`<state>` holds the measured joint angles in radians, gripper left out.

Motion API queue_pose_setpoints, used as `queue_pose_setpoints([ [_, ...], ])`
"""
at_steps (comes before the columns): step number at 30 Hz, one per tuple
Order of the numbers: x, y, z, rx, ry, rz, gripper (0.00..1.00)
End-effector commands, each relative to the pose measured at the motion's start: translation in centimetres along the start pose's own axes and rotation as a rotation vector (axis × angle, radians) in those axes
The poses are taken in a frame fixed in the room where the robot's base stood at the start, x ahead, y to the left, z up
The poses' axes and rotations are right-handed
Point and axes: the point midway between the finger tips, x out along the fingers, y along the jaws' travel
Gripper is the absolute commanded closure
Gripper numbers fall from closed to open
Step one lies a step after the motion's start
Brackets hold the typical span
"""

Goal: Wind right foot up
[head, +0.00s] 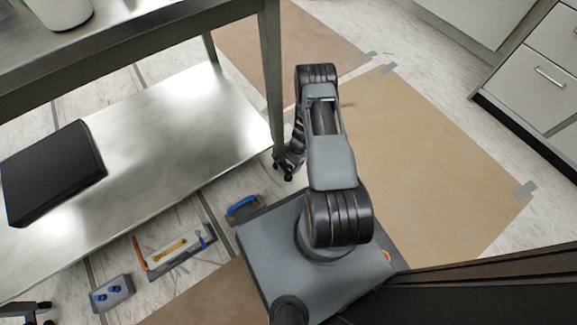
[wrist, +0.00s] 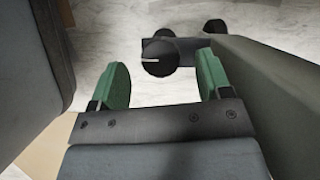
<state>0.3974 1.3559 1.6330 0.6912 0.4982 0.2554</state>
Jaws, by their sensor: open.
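The right foot of the steel table shows in the wrist view as a dark bracket (wrist: 188,48) beside the table leg (wrist: 262,95). A black round knob (wrist: 158,60) with a white mark sits at its near end. My gripper (wrist: 168,80) is open, with one green finger on each side of the knob. The knob appears between and slightly beyond the fingertips; I cannot tell whether they touch it. In the head view the foot (head: 284,171) is small and dark at the bottom of the table leg (head: 270,85), and my gripper is not clearly visible there.
The steel lower shelf (head: 190,125) carries a black box (head: 52,172). Tools lie on the floor: a blue-handled trowel (head: 242,208), a tray (head: 175,250) and a grey block (head: 112,293). Brown floor sheeting (head: 440,150) lies clear towards the drawers (head: 535,80).

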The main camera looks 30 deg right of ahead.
Motion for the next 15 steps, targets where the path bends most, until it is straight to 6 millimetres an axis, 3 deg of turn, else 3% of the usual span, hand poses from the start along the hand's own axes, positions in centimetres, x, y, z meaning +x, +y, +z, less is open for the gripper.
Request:
queue_pose_setpoints([
  [1,-1.6,0.0,0.1,0.001,0.001,-0.002,0.29],
  [6,-5.2,0.0,0.2,0.001,0.001,-0.002,0.29],
  [15,-10.0,0.1,0.1,0.001,-0.001,0.0,0.29],
])
